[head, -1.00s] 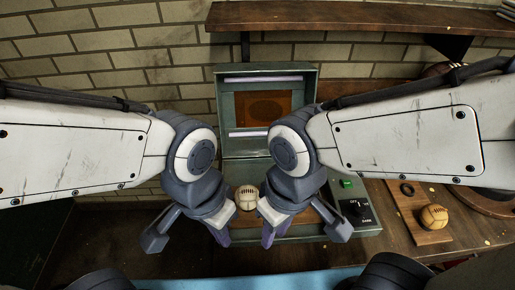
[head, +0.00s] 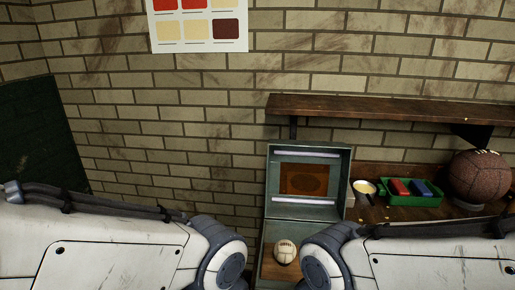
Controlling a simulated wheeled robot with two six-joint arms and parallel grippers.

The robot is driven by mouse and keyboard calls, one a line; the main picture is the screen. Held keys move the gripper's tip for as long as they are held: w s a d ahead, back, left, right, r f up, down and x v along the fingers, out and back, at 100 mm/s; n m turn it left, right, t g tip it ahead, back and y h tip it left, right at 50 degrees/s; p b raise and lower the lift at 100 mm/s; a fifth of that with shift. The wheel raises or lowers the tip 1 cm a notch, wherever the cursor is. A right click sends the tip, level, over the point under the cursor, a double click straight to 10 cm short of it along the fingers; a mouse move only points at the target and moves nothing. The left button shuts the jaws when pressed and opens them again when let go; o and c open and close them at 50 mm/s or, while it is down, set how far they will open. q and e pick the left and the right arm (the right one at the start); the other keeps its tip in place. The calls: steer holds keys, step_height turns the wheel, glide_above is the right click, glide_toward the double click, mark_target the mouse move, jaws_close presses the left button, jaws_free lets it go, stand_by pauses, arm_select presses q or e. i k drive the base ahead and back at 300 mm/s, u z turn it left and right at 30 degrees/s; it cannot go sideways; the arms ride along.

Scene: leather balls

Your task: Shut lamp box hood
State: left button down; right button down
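The green lamp box hood (head: 344,180) stands raised against the brick wall, right of centre in the head view. Its inside faces me, with pale lamp tubes along its top and bottom and an orange-brown panel (head: 304,179) between them. A cream ball (head: 285,252) sits in the lower part of the lamp box (head: 266,246), below the hood. My two arms reach in from the left and right along the bottom edge, on either side of the ball in the picture. Both grippers are below the frame, so their fingers are hidden. The box's front is also cut off.
A wooden shelf (head: 385,110) runs along the wall above the hood. A colour chart (head: 198,27) hangs upper left.

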mark_target(330, 208)
steer(key=u, duration=1.4)
steer(key=i, duration=2.95)
steer(key=z, duration=2.25)
